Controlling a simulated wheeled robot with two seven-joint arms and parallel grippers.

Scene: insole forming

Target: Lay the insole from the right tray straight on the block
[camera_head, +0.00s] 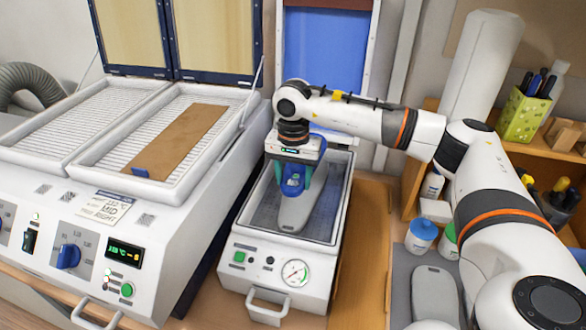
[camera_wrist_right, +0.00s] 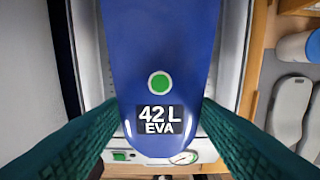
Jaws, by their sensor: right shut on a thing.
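My right gripper (camera_head: 291,187) has teal fingers and is shut on a blue insole (camera_head: 292,179). In the right wrist view the insole (camera_wrist_right: 160,50) fills the middle, with a green dot and the label "42 L EVA", between the two fingers (camera_wrist_right: 158,130). The grey foot-shaped block (camera_head: 298,213) lies in the open bed of the white press (camera_head: 235,257). The gripper and insole are over the block; the height of the gap cannot be told. The insole hides the block in the wrist view. The right tray (camera_head: 115,187) holds a brown sheet (camera_head: 178,140) with a blue tab. My left gripper is not seen.
The press's blue-faced lid (camera_head: 325,50) stands open behind. The heater's left tray (camera_head: 50,125) is bare. At right, a grey sole shape (camera_head: 434,297) lies on a mat by lidded jars (camera_head: 421,234). A wooden shelf (camera_head: 545,150) with pens stands behind my right arm.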

